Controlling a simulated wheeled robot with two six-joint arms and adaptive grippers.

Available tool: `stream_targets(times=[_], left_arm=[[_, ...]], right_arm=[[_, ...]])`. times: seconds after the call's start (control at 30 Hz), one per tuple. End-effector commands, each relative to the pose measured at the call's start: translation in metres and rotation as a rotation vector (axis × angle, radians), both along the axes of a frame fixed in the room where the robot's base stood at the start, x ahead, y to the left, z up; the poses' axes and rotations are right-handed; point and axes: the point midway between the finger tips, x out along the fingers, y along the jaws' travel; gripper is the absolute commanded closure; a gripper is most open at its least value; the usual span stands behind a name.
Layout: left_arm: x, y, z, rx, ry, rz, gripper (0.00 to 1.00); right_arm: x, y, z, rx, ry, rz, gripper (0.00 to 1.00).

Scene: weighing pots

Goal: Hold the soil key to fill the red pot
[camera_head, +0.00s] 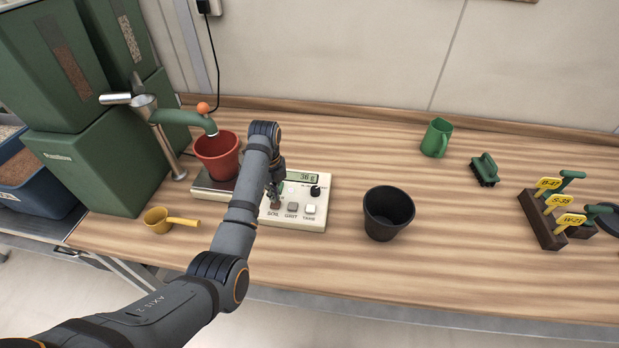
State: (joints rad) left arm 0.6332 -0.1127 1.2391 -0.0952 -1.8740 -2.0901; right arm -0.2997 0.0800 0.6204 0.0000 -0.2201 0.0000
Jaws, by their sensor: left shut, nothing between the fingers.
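The red pot (217,156) stands upright on the metal weighing plate (209,187), under the spout of a green and metal dispenser (184,118). The control panel (310,222) beside it has keys labelled SOIL, GRIT and TARE, and its display (302,177) reads about 36 g. My left gripper (274,203) points down at the SOIL key (274,206), its fingers shut and empty. The fingertips cover part of the key; I cannot tell whether they press it. The inside of the pot is only partly visible. My right gripper is not in view.
A black pot (388,212) stands right of the panel. A yellow scoop (168,220) lies at front left. A green jug (436,138), a brush (484,170) and a rack with yellow tags (542,220) are at right. Green bins (100,165) stand at left.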

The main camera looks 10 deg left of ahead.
Motion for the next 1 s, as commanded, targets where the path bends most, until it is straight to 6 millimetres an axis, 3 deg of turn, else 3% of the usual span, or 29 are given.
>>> stream_targets(times=[1.0], left_arm=[[0.000,0.000,-0.024,0.000,0.001,0.000,1.00]], right_arm=[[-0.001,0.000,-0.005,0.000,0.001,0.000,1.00]])
